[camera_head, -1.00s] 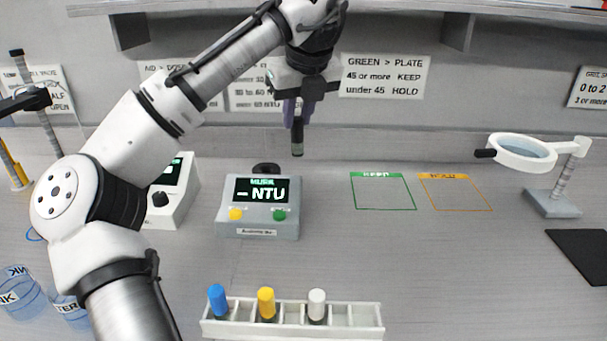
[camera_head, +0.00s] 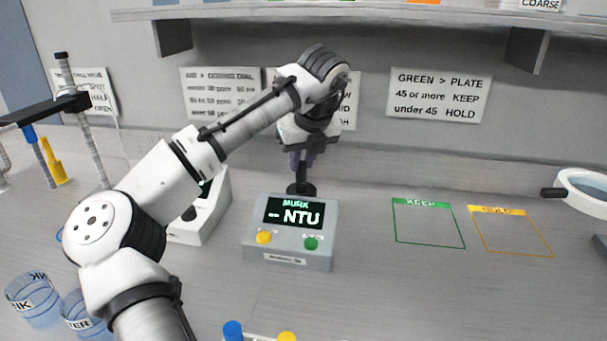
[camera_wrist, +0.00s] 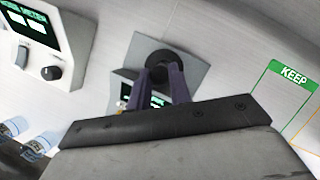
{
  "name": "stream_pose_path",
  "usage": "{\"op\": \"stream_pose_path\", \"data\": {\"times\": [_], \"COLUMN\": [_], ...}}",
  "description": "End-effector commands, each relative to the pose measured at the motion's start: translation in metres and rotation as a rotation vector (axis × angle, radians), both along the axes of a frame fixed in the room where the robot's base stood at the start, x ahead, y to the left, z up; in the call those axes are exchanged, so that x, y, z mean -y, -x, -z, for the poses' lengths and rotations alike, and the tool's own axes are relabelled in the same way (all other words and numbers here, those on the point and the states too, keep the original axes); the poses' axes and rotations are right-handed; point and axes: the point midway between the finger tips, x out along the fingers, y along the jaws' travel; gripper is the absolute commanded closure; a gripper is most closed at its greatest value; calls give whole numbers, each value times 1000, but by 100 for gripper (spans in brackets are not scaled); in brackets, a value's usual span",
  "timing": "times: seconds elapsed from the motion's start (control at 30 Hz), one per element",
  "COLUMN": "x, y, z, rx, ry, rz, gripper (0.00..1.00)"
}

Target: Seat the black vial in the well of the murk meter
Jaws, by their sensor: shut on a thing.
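The murk meter (camera_head: 290,248) is a grey box with a dark screen reading "-- NTU", a yellow button and a green button. Its dark round well (camera_head: 301,189) sits at the back of its top. My gripper (camera_head: 301,160) is above the well, pointing down, shut on the black vial (camera_head: 300,176). The vial looks upright, with its lower end at the well; I cannot tell whether it is inside or just above. In the wrist view my gripper's purple fingers (camera_wrist: 165,78) reach over the meter (camera_wrist: 193,70) and partly hide the well.
Another white meter (camera_head: 200,225) stands close on the left. Green KEEP (camera_head: 428,225) and orange HOLD (camera_head: 511,233) outlines lie empty on the right. Blue (camera_head: 232,330) and yellow (camera_head: 286,337) vial tops show at the bottom edge. Beakers (camera_head: 34,300) stand at left.

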Motion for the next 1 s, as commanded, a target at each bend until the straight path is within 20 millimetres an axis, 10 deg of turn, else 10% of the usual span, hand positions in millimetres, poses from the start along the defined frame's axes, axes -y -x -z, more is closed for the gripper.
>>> {"op": "stream_pose_path", "data": {"times": [0.6,0.63,0.77,1.0], "x": [1,1,1,0], "y": [1,1,0,0], "z": [37,37,37,37], "rx": [-3,-2,-2,-2], "ry": [1,0,0,0], "rz": [2,1,1,1], "gripper": [100,77,60,58]}}
